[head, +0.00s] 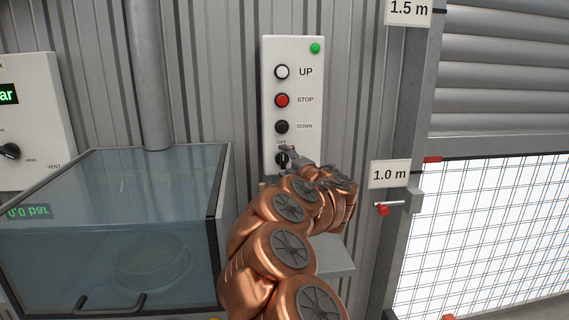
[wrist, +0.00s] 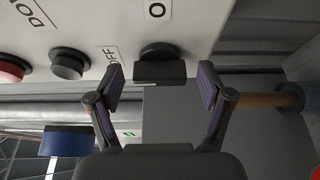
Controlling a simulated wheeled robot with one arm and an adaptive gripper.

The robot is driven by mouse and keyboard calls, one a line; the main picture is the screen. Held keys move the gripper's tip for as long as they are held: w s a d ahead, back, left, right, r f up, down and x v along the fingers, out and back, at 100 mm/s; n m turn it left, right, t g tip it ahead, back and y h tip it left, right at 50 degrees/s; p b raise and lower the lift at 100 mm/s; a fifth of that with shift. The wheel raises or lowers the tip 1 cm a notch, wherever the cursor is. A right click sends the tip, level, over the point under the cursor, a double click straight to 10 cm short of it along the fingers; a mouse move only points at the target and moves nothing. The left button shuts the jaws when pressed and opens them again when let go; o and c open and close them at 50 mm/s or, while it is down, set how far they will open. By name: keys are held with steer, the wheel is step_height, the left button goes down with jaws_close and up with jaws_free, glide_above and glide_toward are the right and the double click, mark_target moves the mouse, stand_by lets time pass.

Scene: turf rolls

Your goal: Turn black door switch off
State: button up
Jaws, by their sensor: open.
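The black door switch (head: 282,160) is the lowest control on the white panel (head: 268,60), just under a small OFF label (head: 281,142). In the wrist view the switch (wrist: 159,70) shows as a dark knob with a broad block-shaped grip. My gripper (head: 291,158) is at the switch and partly covers it in the head view. In the wrist view my gripper (wrist: 161,82) is open, with one finger on each side of the knob and a visible gap on both sides. Which position the knob points to cannot be told clearly.
Above the switch are a white UP button (head: 282,72), a red STOP button (head: 282,100), a black DOWN button (head: 282,127) and a green light (head: 315,48). A glass-sided box (head: 110,220) stands at left, a gridded door (head: 490,240) at right.

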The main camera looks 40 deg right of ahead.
steer(key=shift+s, duration=0.15)
steer(key=v, duration=1.1)
steer(key=shift+s, duration=0.35)
steer(key=shift+a, duration=0.1)
